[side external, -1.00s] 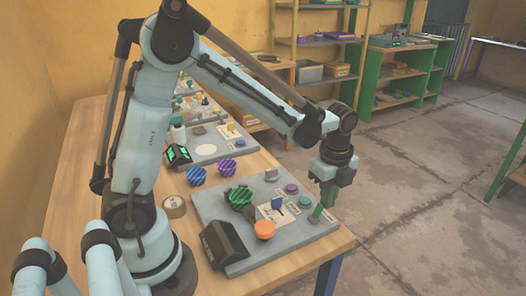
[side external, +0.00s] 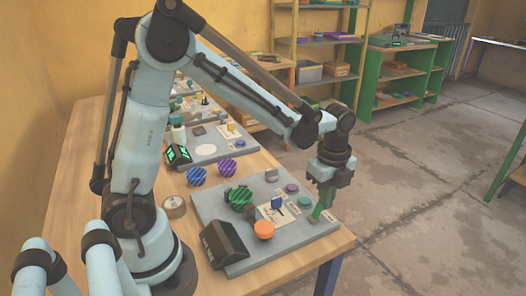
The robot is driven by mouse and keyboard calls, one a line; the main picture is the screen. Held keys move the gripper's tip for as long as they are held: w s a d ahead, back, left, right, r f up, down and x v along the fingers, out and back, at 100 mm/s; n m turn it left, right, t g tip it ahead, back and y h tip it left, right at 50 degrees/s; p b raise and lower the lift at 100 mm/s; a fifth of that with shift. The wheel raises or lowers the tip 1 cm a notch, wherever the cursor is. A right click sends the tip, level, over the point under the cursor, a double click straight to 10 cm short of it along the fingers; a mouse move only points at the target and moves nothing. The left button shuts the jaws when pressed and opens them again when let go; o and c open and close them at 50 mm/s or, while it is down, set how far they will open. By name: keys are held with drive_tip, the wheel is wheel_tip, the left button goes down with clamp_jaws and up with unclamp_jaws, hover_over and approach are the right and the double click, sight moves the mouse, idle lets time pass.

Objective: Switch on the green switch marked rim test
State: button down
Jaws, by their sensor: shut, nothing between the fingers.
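The grey panel (side external: 240,262) lies on the wooden table in front of my arm. The green switch (side external: 315,214) is at the panel's right end, beside a small pale label whose lettering is too small to read. My gripper (side external: 320,207) is shut and empty, pointing down right over the switch. The fingertips and the switch overlap in this view, both greenish, so I cannot tell whether they touch. The switch's lever is partly hidden, and its position cannot be told.
The panel also bears an orange knob (side external: 263,230), a blue switch (side external: 277,202), a green striped knob (side external: 240,197), a purple button (side external: 291,188), a blue-green button (side external: 305,201) and a dark display box (side external: 222,243). Two striped balls (side external: 227,167) sit behind it. The table's right edge is close.

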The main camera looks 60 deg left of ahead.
drive_tip(key=shift+s, duration=1.1)
wheel_tip(320, 180, up, 7)
drive_tip(key=w, duration=0.1)
drive_tip(key=shift+w, duration=0.15)
idle(0.5)
drive_tip(key=shift+s+r+n, duration=0.2)
drive_tip(key=shift+s+n, duration=0.05)
drive_tip(key=shift+n, duration=0.15)
drive_tip(key=s+a+r+n+t, duration=0.1)
drive_tip(key=s+r+n+t, duration=0.2)
drive_tip(key=n, duration=0.4)
drive_tip(key=n+t, duration=0.4)
drive_tip(key=n, duration=0.6)
approach(321, 204)
drive_tip(key=s+a+r, duration=0.2)
drive_tip(key=shift+s, duration=0.35)
